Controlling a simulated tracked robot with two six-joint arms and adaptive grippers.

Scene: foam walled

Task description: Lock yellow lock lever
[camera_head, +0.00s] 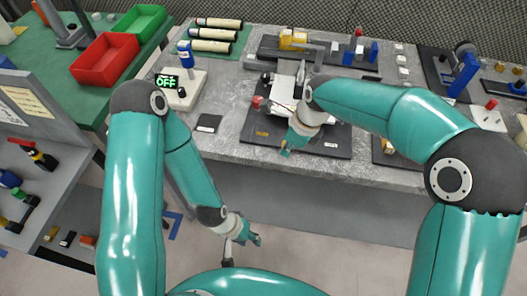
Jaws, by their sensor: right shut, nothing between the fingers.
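A yellow block-like part (291,39) stands on a black plate at the back middle of the bench. A small yellow piece (262,134) lies on the nearer black base plate (338,146); I cannot tell which of them is the lock lever. My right gripper (286,151) is shut and empty, pointing down at the front edge of the nearer plate, just right of the small yellow piece. Its wrist and forearm hide part of the white fixture (284,88) on that plate. My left gripper (248,238) hangs low in front of the bench, away from all parts; its fingers are too small to read.
A red bin (104,58) and a green bin (140,20) stand on the green table at the left. A display reading OFF (167,81) sits on the bench left of the plate. Blue and red fixtures stand at the back and right. Floor in front is mostly clear.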

